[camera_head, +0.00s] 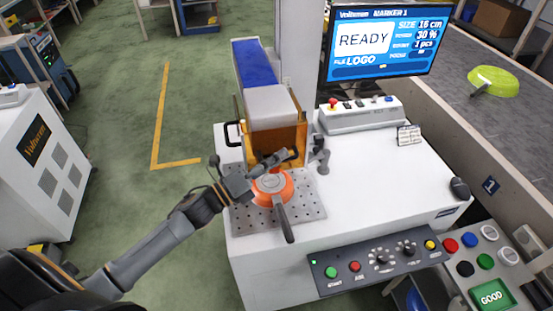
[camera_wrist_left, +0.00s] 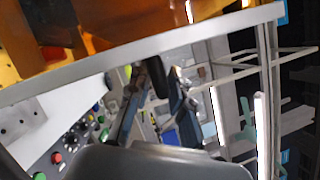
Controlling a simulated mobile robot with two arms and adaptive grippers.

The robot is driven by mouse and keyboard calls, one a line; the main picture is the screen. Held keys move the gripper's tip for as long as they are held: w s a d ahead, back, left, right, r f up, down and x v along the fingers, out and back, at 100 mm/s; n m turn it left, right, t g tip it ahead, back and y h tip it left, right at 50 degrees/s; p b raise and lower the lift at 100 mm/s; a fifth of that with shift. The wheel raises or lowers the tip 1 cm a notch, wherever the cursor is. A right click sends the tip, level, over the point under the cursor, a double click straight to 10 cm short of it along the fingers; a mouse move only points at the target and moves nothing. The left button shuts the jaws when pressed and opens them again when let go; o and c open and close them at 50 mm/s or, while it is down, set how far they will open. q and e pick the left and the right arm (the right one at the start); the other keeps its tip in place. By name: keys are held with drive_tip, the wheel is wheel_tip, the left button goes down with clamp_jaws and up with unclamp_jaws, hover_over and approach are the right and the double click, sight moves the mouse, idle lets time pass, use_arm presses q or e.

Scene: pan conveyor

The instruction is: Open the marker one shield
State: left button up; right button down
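The marker one shield (camera_head: 258,146) is a see-through amber guard under the grey and blue marker head. Black handles stand at its left side (camera_head: 232,133) and near its right side (camera_head: 320,155). An orange pan (camera_head: 268,190) lies below it on a perforated plate, its dark handle pointing forward. My left gripper (camera_head: 289,156) is in front of the shield's lower part, above the pan; contact cannot be told. My right gripper is not in view.
A monitor (camera_head: 375,42) reads READY for marker 1. A button panel (camera_head: 375,267) runs along the front edge. A conveyor with a green pan (camera_head: 494,82) is at right.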

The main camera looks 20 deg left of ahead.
use_arm(q)
drive_tip(key=shift+f, duration=0.1)
drive_tip(key=shift+s+a+f, duration=0.2)
drive_tip(key=shift+s+a, duration=0.05)
drive_tip(key=shift+s, duration=0.15)
drive_tip(key=v, duration=1.1)
drive_tip(key=shift+r, duration=0.2)
